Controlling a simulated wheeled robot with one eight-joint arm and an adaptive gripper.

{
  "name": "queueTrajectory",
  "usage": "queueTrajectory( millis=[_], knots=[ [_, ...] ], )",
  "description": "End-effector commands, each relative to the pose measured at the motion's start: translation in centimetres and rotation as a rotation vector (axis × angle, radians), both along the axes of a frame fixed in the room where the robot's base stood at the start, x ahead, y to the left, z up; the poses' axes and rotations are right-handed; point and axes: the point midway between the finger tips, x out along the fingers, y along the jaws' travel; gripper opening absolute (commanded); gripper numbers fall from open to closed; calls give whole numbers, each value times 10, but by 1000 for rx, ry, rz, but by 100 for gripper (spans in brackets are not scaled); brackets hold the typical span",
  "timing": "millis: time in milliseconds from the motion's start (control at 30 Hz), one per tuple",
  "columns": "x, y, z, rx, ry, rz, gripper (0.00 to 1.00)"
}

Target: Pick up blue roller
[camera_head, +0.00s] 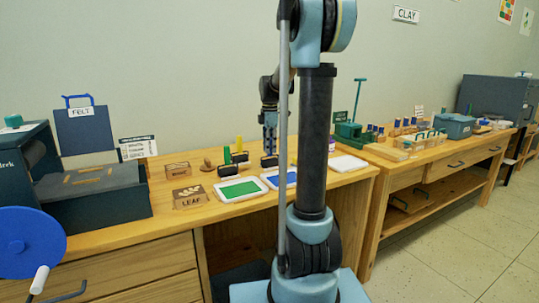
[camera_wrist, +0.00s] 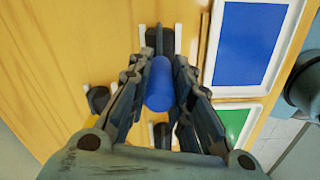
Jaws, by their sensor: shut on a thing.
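The blue roller has a blue cylindrical handle (camera_wrist: 160,84), seen nearly end-on between my fingers in the wrist view. Its dark roller head lies beyond, partly hidden by the fingers, and also shows as a black roller head (camera_head: 269,161) on the table in the head view. My gripper (camera_wrist: 161,66) is shut on the blue handle from above, one finger on each side. In the head view my gripper (camera_head: 270,145) is partly hidden behind my arm. I cannot tell whether the roller touches the table.
A green-handled roller (camera_head: 227,156) and a yellow-handled roller (camera_head: 239,146) stand close left. A green ink tray (camera_head: 240,189) and a blue ink tray (camera_head: 280,179) lie in front. A LEAF block (camera_head: 190,197) and dark box (camera_head: 95,200) are further left.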

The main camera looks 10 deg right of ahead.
Motion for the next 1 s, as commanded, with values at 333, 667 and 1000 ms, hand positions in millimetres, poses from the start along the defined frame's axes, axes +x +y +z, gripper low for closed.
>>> queueTrajectory(
  millis=[333,667,1000],
  knots=[
    [0,0,52,0,0,0,0],
    [0,0,93,0,0,0,0],
    [0,0,97,0,0,0,0]
  ],
)
